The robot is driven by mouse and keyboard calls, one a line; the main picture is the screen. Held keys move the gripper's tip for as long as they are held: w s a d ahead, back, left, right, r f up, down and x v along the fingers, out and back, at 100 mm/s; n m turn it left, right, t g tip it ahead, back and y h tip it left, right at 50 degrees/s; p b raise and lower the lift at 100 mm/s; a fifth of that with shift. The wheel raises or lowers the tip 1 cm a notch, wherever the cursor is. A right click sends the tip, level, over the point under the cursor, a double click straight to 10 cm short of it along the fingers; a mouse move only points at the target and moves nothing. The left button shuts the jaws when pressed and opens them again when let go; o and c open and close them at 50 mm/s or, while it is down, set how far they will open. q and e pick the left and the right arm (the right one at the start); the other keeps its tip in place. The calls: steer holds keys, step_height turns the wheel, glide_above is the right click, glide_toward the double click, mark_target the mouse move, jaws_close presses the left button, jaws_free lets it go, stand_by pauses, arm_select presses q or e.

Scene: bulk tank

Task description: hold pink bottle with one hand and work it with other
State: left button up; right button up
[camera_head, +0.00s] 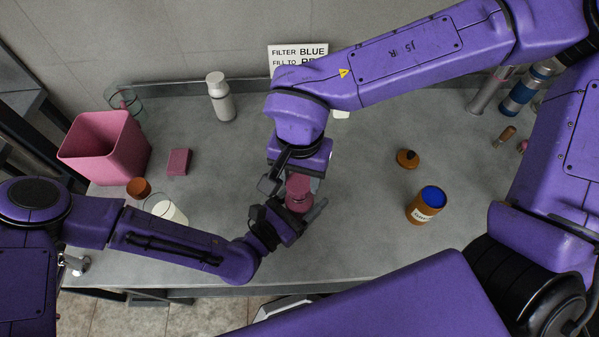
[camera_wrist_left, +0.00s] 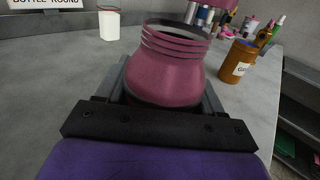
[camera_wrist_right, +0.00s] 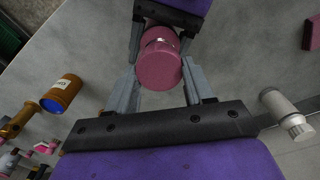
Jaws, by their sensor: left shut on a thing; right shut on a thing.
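The pink bottle (camera_head: 297,201) is over the front middle of the counter. My left gripper (camera_head: 284,216) is shut on its body. In the left wrist view the bottle (camera_wrist_left: 168,75) shows a threaded neck and an open dark mouth. My right gripper (camera_head: 291,181) is above and shut on the pink lid, seen round and end-on in the right wrist view (camera_wrist_right: 158,69). The lid is apart from the neck; a pink edge of it (camera_wrist_left: 218,3) shows above the mouth in the left wrist view. The bottle's base is hidden by my left gripper.
An orange jar with blue inside (camera_head: 424,207) and a brown lid (camera_head: 407,158) are on the right. A white bottle (camera_head: 220,98), pink bin (camera_head: 112,150), pink block (camera_head: 179,161), brown cup (camera_head: 139,187) and white-filled glass (camera_head: 166,209) are on the left.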

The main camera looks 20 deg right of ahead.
mark_target(299, 208)
steer(key=shift+f, duration=0.7)
steer(key=shift+f, duration=0.5)
